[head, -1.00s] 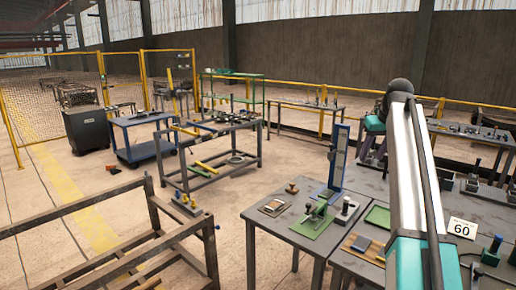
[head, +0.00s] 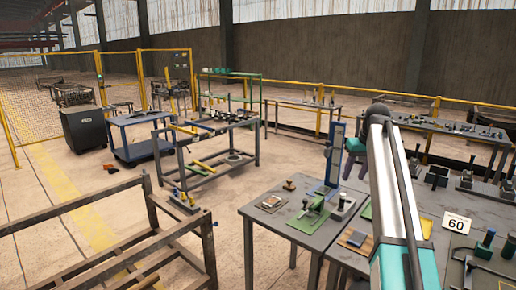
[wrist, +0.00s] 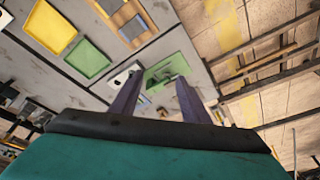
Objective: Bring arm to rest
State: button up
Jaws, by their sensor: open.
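My arm (head: 397,190) rises from the lower right in the head view and bends at a dark joint near the top. My gripper (head: 355,170) hangs beyond that joint, above the grey worktable (head: 262,215), near the blue upright stand (head: 335,155). In the wrist view my gripper (wrist: 156,98) shows two purple fingers spread apart with nothing between them. Beyond the fingers lies a green mat (wrist: 165,70) with a small fixture on it. The fingers look clear of the table.
A yellow tray (wrist: 50,28) and a green tray (wrist: 88,58) lie on the tables. A brown metal frame (head: 75,208) fills the lower left. Open floor (head: 110,195) lies between it and the blue cart (head: 135,122).

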jog(key=s+a+f+g+b, duration=0.15)
jog(key=s+a+f, duration=0.4)
jog(key=f, duration=1.15)
jog(key=s+a+f+g, duration=0.35)
jog(key=s+f, duration=0.25)
jog(key=f, duration=1)
jog(key=s+a+f+g+b, duration=0.1)
jog(key=s+a+f, duration=0.45)
jog(key=f, duration=1.15)
jog(key=s+a+f+g, duration=0.1)
jog(key=s+a+f, duration=0.1)
jog(key=s+f, duration=0.75)
jog(key=s+a+f+g, duration=0.2)
jog(key=s+f, duration=0.5)
jog(key=s, duration=0.5)
jog(key=s+f, duration=0.2)
jog(key=s, duration=0.7)
jog(key=s+f+m+b, duration=0.1)
jog(key=s+f, duration=0.2)
jog(key=s, duration=0.7)
jog(key=shift+s+h, duration=0.15)
jog(key=shift+h, duration=0.25)
jog(key=shift+r, duration=0.1)
